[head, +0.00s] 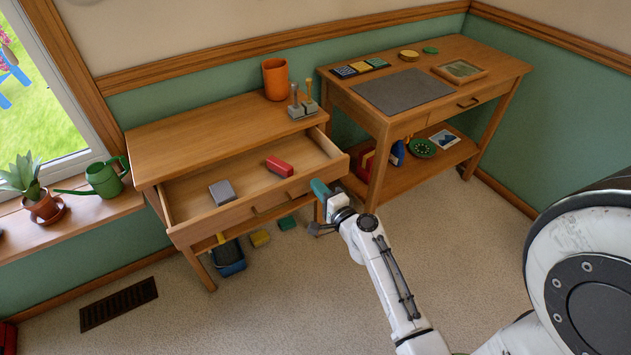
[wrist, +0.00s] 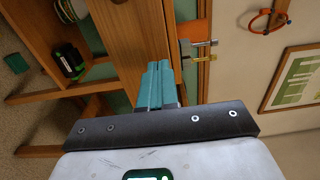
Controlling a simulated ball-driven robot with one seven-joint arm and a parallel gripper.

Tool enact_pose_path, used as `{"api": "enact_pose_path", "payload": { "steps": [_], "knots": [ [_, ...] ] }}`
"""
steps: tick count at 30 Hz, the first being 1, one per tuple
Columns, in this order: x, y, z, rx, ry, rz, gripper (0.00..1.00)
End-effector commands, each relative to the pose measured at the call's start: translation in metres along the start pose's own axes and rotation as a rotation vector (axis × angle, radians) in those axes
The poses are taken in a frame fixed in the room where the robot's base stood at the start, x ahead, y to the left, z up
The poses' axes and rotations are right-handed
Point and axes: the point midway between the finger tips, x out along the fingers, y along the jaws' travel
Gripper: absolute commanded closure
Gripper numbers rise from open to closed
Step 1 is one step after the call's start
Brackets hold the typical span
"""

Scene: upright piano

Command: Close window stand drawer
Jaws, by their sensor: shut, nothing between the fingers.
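The window stand is a wooden table (head: 200,133) by the window, and its drawer (head: 178,203) is pulled well out. A red block (head: 279,166) and a grey block (head: 222,192) lie in the drawer. My gripper (head: 320,188), with teal fingers, is shut and empty at the right end of the drawer front. I cannot tell whether it touches the wood. In the wrist view the shut teal fingers (wrist: 158,85) point at a wooden surface, and an orange cup edge shows beyond.
An orange cup (head: 275,79) and a small tool holder (head: 302,107) stand on the window stand. A second desk (head: 480,62) stands to the right with a grey mat (head: 403,91). A blue bin (head: 228,258) and small blocks sit on the floor below the drawer. Carpet in front is clear.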

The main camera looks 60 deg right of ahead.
Motion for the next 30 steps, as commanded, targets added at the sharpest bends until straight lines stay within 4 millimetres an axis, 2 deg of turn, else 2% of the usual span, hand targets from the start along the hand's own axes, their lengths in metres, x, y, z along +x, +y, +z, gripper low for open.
{"api": "enact_pose_path", "payload": {
  "steps": [6, 22, 26, 30],
  "knots": [
    [0.016, 0.000, 0.000, 0.001, 0.001, 0.000, 1.00],
    [0.023, 0.000, 0.000, 0.000, -0.001, -0.001, 1.00],
    [0.038, 0.000, 0.001, 0.000, -0.003, -0.002, 1.00],
    [0.065, 0.001, 0.001, 0.000, -0.002, -0.003, 1.00]
  ]
}}
